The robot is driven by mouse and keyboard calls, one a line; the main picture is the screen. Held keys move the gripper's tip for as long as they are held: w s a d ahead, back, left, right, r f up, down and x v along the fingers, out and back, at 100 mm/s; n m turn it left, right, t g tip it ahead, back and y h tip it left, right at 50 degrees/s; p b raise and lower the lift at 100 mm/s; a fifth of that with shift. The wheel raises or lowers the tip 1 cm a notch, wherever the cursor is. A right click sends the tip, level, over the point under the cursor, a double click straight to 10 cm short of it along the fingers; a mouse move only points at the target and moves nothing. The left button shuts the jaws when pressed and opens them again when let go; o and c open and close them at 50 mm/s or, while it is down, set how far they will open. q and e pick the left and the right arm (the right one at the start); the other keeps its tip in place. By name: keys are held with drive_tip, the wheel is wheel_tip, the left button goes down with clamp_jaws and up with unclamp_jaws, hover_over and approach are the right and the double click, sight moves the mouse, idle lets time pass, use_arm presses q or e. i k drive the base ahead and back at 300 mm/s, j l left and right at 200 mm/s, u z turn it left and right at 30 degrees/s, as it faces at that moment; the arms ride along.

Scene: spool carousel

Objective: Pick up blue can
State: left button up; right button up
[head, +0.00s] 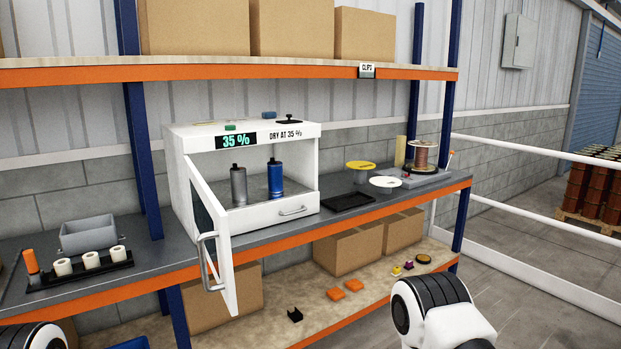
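The blue can (275,179) stands upright inside the white drying cabinet (301,187), on its inner floor. A grey can (239,185) stands to its left, a little apart. The cabinet door (213,240) is swung open toward me on the left side, so the cabinet's front is open. Neither gripper shows; only parts of my arms appear at the lower left and lower right edges, well apart from the can.
The open door and its handle (207,262) jut out past the shelf's front edge. A black tray (348,201), yellow-topped disc (360,166), white disc (385,182) and copper spool (422,156) lie right of the cabinet. White rolls (91,260) stand at left. An upper shelf (230,72) overhangs.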

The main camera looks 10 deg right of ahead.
sight(274, 171)
drive_tip(key=i+l+z, duration=0.55)
drive_tip(key=i, duration=0.2)
drive_tip(key=i+z, duration=0.25)
drive_tip(key=i, duration=0.15)
